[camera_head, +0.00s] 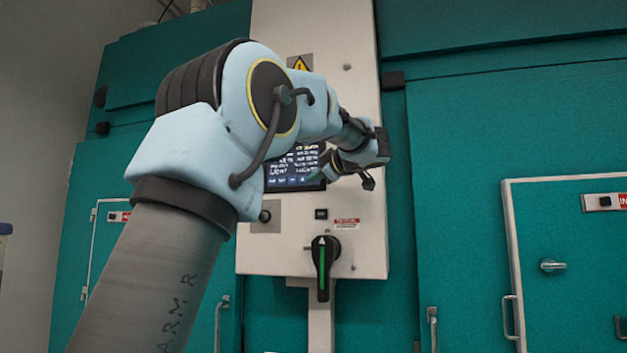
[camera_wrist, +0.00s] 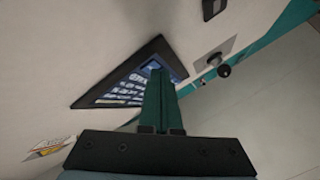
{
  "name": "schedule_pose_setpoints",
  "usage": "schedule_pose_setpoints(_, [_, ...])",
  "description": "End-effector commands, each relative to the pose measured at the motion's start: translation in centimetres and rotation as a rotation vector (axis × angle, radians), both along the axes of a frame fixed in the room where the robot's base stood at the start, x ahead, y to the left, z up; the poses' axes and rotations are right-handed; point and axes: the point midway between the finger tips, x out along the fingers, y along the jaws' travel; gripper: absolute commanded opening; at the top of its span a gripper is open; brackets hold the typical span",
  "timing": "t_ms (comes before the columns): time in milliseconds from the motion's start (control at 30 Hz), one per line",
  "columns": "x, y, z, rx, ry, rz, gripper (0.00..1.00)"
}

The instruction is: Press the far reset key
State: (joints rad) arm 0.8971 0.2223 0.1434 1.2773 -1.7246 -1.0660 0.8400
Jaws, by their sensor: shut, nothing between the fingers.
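A light control panel (camera_head: 355,215) carries a dark-framed screen (camera_head: 290,182) with white text rows; the screen also shows in the wrist view (camera_wrist: 110,92). My gripper (camera_wrist: 159,76) is shut and empty, its green fingertips overlapping the screen's lower edge in the wrist view; contact cannot be judged. In the head view my gripper (camera_head: 319,174) is at the screen's right part. No key marked reset is readable. Below the screen are a small black square control (camera_head: 321,213), also in the wrist view (camera_wrist: 212,8), and a round black knob (camera_head: 265,216), also in the wrist view (camera_wrist: 224,70).
A black rotary handle (camera_head: 324,262) with a green stripe sticks out low on the panel, beneath a red and white label (camera_head: 346,224). Teal chamber walls (camera_head: 470,150) flank the panel, with a door handle (camera_head: 553,266) at right. My arm hides the panel's left part.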

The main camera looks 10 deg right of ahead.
Motion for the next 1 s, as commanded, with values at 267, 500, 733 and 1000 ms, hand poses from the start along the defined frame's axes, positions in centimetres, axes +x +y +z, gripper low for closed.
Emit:
schedule_pose_setpoints(267, [-1.1,0.6,0.0,0.0,-0.001,-0.001,0.0])
schedule_pose_setpoints(500, [-1.2,0.6,0.0,0.0,0.0,0.0,0.0])
schedule_pose_setpoints(733, [-2.0,1.1,0.0,-0.002,-0.001,-0.001,0.0])
schedule_pose_setpoints(1000, [-4.3,2.3,-0.1,-0.002,-0.001,-0.001,0.0])
